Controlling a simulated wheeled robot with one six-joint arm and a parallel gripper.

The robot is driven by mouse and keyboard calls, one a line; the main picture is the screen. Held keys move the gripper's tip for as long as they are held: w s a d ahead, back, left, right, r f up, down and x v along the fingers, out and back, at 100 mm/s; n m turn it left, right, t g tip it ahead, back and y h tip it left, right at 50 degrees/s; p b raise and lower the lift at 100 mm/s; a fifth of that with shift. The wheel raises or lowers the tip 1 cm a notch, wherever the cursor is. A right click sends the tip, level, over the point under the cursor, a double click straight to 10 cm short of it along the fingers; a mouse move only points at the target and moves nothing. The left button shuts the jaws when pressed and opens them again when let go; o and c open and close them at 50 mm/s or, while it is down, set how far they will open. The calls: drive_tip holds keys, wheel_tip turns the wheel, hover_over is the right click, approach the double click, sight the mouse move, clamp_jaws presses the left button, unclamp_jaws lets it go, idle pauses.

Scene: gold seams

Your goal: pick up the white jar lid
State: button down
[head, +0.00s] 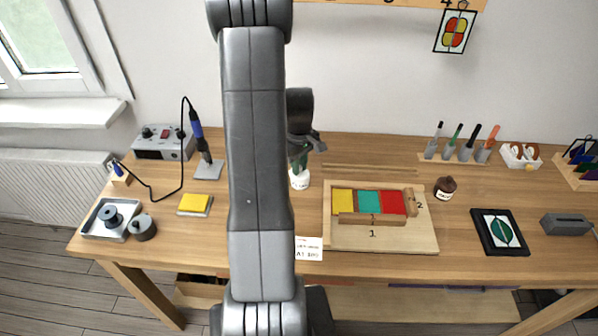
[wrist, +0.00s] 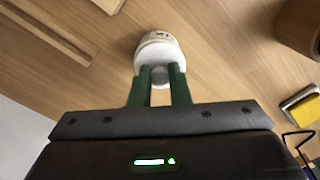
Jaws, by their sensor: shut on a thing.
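The white jar (head: 300,179) stands on the workbench just behind the white card, partly hidden by my arm. Its white lid (wrist: 157,48) shows in the wrist view, straight ahead of my fingers. My gripper (wrist: 160,76) has two green fingers, closed with a small pale knob between them at the lid's near side. In the head view my gripper (head: 300,163) points down at the jar's top. I cannot tell whether the lid is seated on the jar or raised from it.
The wooden board (head: 383,241) with coloured glass pieces lies right of the jar. A brown jar (head: 446,187) stands beyond it. A yellow sponge (head: 194,202) and a soldering iron (head: 197,130) are to the left. A white card (head: 309,249) lies in front.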

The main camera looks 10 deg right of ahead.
wheel_tip(320, 180, up, 9)
drive_tip(key=b, duration=0.2)
drive_tip(key=shift+n, duration=0.7)
drive_tip(key=shift+s+d+f+b, duration=0.1)
drive_tip(key=shift+d+f+b, duration=0.05)
drive_tip(key=shift+f+b, duration=3)
drive_tip(key=shift+f+p, duration=0.55)
drive_tip(key=shift+p, duration=0.05)
drive_tip(key=shift+f+b, duration=0.3)
drive_tip(key=shift+f, duration=0.5)
drive_tip(key=c, duration=0.8)
unclamp_jaws()
drive_tip(key=shift+r, duration=0.15)
